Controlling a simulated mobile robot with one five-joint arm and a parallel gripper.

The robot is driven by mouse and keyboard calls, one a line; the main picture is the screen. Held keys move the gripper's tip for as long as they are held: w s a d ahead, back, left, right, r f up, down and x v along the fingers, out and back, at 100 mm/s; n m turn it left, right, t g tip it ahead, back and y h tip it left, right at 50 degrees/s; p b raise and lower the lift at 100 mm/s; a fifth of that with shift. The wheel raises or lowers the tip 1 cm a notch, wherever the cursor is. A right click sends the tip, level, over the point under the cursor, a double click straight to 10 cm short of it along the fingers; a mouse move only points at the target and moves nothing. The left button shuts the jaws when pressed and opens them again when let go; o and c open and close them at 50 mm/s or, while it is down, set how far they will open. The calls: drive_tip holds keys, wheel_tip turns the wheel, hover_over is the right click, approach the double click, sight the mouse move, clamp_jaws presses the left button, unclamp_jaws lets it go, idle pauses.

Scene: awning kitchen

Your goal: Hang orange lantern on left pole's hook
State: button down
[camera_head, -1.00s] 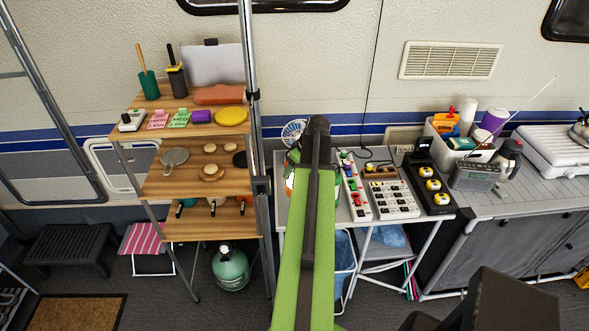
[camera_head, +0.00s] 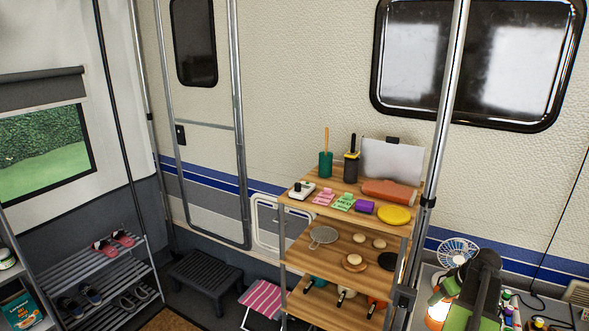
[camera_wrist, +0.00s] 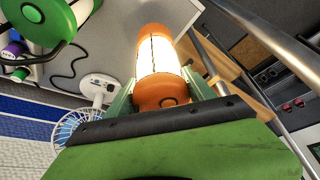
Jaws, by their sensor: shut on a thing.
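The orange lantern (camera_wrist: 155,92) has a lit white middle and points away from my gripper (camera_wrist: 165,86) in the wrist view. My gripper is shut on the lantern's near end, with one finger on each side. In the head view the glowing lantern (camera_head: 438,311) shows at the bottom right, left of my green arm, which hides part of it. A metal pole (camera_head: 445,125) with a dark clamp rises by the wooden shelf, left of and above the lantern. No hook can be made out clearly. I cannot tell which pole is the left one.
The wooden shelf (camera_head: 322,262) holds kitchen things and stands close left of the lantern. A fan (camera_head: 457,252) stands behind my arm. A green-ended lantern-like thing (camera_wrist: 66,22) is at the wrist view's upper left. A shoe rack (camera_head: 95,282) is far left.

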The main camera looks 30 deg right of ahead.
sight(438, 312)
drive_tip(key=shift+r+p, duration=1.8)
drive_tip(key=shift+p, duration=0.15)
wheel_tip(438, 312, down, 11)
drive_tip(key=b, duration=1)
drive_tip(key=shift+r+b, duration=0.2)
drive_tip(key=shift+b, duration=0.1)
drive_tip(key=shift+r, duration=0.25)
drive_tip(key=shift+f, duration=0.2)
drive_tip(key=shift+c, duration=1.8)
unclamp_jaws()
drive_tip(key=d+p+v, duration=0.1)
drive_tip(key=p+v, duration=1.5)
drive_tip(key=v, duration=0.1)
drive_tip(key=shift+s+a+r, duration=0.2)
drive_tip(key=shift+s+a, duration=0.1)
